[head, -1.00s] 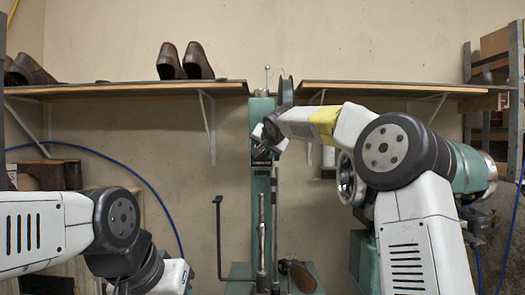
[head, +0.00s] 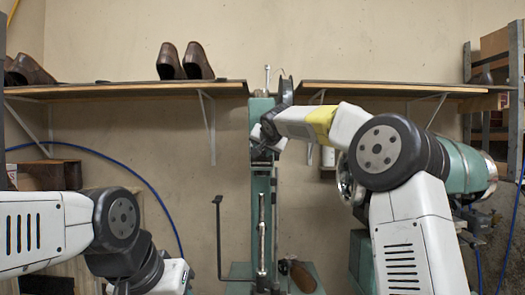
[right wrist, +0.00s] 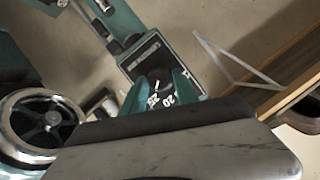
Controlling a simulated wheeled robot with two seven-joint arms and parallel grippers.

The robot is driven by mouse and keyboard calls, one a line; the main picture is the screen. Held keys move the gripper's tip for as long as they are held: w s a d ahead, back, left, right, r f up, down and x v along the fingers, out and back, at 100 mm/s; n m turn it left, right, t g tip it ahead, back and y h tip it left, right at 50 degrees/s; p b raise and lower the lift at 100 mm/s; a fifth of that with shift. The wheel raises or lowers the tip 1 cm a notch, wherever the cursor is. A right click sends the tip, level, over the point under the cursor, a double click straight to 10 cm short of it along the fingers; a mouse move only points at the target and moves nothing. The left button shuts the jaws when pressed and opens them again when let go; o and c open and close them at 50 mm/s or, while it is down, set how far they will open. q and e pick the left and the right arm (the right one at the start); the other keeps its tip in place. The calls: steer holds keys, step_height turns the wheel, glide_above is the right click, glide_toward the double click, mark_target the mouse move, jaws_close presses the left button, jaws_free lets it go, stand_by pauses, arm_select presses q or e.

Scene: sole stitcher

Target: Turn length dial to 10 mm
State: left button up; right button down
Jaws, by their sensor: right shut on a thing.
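The green stitcher (head: 261,190) stands in the middle of the head view. My right gripper (head: 265,140) is at the front of its upper column. In the right wrist view its two teal fingers (right wrist: 158,92) are shut on the length dial (right wrist: 160,99), one on each side. White marks show on the dial's dark face, with a 20 readable and what looks like 15 beside it. Which mark the dial is set to cannot be told. My gripper hides the dial in the head view. My left arm is at lower left, with its gripper out of view.
The stitcher's handwheel (right wrist: 42,121) is at left in the right wrist view. Wooden shelves (head: 125,91) flank the column, the left one holding brown shoes (head: 185,62). A thin crank rod (head: 218,235) stands left of the column. A brown shoe (head: 300,275) is low beside it.

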steer(key=n+t+h, duration=0.1)
steer(key=n+h, duration=0.2)
steer(key=n, duration=0.2)
steer(key=a+n+t+h, duration=0.1)
steer(key=n+h, duration=0.2)
steer(key=n, duration=0.3)
steer(key=n+h, duration=0.3)
steer(key=n, duration=0.3)
steer(key=shift+a+f+t, duration=0.25)
steer(key=shift+f+t, duration=0.15)
stand_by(0.3)
stand_by(0.5)
steer(key=c, duration=1)
jaws_free()
steer(key=shift+o, duration=0.2)
steer(key=v, duration=0.8)
steer(key=shift+d+f, duration=0.1)
